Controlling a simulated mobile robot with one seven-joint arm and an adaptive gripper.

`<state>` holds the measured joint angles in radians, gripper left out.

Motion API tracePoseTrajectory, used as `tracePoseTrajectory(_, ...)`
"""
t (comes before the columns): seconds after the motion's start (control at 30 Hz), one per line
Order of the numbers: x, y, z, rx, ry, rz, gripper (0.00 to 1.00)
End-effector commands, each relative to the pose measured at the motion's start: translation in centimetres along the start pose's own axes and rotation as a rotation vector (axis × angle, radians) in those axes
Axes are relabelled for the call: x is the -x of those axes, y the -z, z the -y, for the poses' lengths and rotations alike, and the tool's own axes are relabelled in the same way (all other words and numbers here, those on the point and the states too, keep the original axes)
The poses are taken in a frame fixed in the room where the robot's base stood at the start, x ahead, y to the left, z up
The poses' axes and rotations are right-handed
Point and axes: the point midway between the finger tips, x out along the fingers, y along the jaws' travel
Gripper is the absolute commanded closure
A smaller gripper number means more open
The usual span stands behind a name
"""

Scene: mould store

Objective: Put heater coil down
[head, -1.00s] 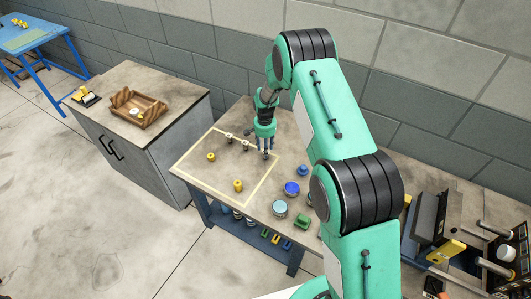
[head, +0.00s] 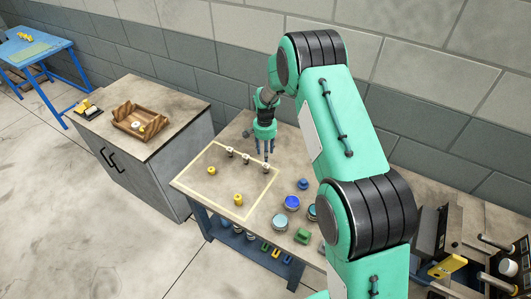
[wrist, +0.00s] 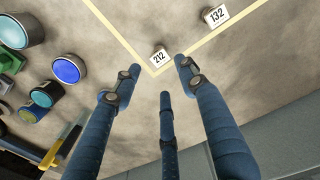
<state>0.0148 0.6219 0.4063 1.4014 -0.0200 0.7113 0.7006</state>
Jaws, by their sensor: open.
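My gripper (head: 266,154) is above the far right corner of a pale taped rectangle (head: 259,202) on the table. Its three blue fingers (wrist: 160,105) are spread with nothing between them. A small pale piece marked 212 (wrist: 160,56) stands at the taped corner, apart from the fingertips; it also shows in the head view (head: 266,168). Another piece marked 132 (wrist: 215,17) stands along the tape line. Further small pale pieces (head: 230,152) stand on the same line in the head view. I cannot tell which piece is the heater coil.
Two yellow pieces (head: 238,199) (head: 211,170) lie within the taped area. Blue-topped tins (head: 292,203) and a green item (head: 303,236) stand to its right. A grey cabinet (head: 150,165) with a wooden tray (head: 131,127) is at left. The wall is behind.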

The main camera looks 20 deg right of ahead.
Motion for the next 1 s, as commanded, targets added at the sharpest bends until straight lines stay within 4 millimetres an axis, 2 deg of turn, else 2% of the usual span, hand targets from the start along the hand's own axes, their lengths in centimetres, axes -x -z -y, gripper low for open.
tracePoseTrajectory(0.27, 0.1, 0.0, 0.0, 0.001, 0.001, -0.001, 0.58)
tracePoseTrajectory(0.47, 2.4, -0.1, -0.1, 0.016, 0.009, -0.011, 0.58)
tracePoseTrajectory(0.67, 8.1, -1.0, -0.8, 0.057, 0.029, -0.036, 0.58)
tracePoseTrajectory(1.0, 20.4, -4.7, -3.8, 0.161, 0.071, -0.097, 0.58)
